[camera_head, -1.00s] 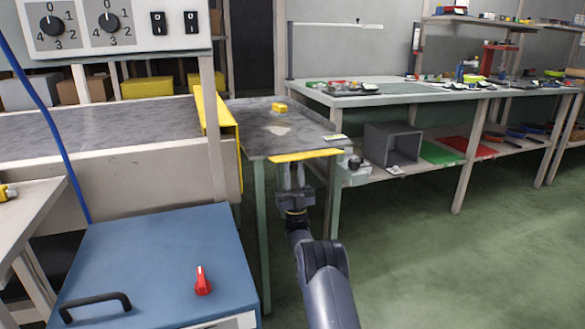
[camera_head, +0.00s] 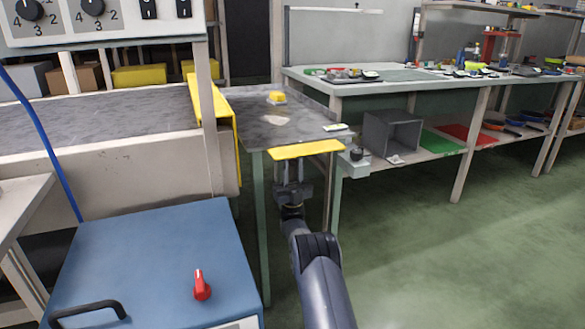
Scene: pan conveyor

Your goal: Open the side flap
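The yellow side flap (camera_head: 306,150) is at the near edge of the grey-topped table (camera_head: 255,142), where its flat face shows as a wide yellow strip. My gripper (camera_head: 290,164) is just below and in front of the flap, reaching up to its underside. Its two fingers stand apart with a gap between them. The fingertips are hidden behind the flap, so contact is not clear.
A yellow guard (camera_head: 224,125) stands between the conveyor (camera_head: 110,115) and the table. A yellow-topped item (camera_head: 276,97) sits on the table. A blue cabinet (camera_head: 150,262) is at left front, a workbench (camera_head: 420,85) at right. The green floor on the right is clear.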

